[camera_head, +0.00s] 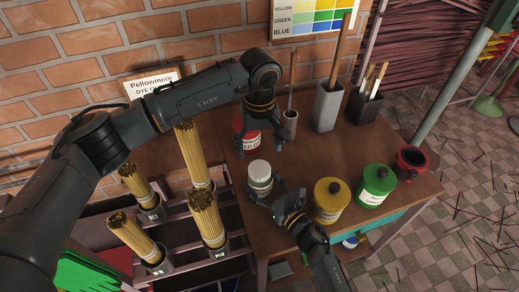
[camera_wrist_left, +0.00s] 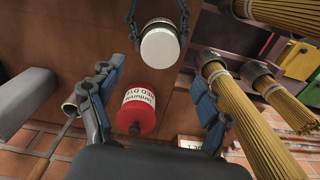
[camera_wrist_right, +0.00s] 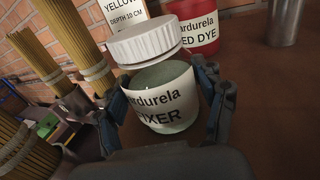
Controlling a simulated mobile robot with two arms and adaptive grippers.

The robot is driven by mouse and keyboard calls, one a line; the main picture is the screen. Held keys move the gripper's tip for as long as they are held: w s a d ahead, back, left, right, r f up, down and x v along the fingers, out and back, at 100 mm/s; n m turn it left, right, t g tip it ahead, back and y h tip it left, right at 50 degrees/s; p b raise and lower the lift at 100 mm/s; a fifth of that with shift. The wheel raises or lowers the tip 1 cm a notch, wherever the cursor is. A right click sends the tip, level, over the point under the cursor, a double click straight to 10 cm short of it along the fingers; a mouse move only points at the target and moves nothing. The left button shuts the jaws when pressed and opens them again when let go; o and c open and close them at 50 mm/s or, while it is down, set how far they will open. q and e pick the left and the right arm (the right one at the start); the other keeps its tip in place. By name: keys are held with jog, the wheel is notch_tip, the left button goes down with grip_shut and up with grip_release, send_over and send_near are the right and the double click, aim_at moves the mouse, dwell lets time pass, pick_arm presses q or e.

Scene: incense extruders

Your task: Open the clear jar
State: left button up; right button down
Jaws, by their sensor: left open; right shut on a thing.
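The clear jar (camera_head: 260,189) has a white ribbed lid (camera_head: 259,170) and a label reading FIXER. In the right wrist view the jar (camera_wrist_right: 165,100) is upright and its lid (camera_wrist_right: 145,42) sits on top, looking slightly askew. My right gripper (camera_head: 267,191) is shut around the jar's body, one finger on each side. My left gripper (camera_head: 259,146) is open and empty, at the red dye jar behind the clear jar. In the left wrist view the white lid (camera_wrist_left: 160,45) is above and beyond the open left fingers (camera_wrist_left: 155,95), apart from them.
The red dye jar (camera_wrist_left: 138,108) stands close under my left gripper. A yellow jar (camera_head: 330,203), a green jar (camera_head: 375,188) and a red mug (camera_head: 410,162) stand to the right. Bundles of incense sticks (camera_head: 205,220) stand at left. Grey tool holders (camera_head: 326,108) stand at the back.

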aim_at(259, 168)
pick_arm(q)
jog(key=m, duration=0.3)
jog(key=shift+f+m, duration=0.1)
jog(key=shift+m, duration=0.2)
jog(key=shift+f, duration=3.9)
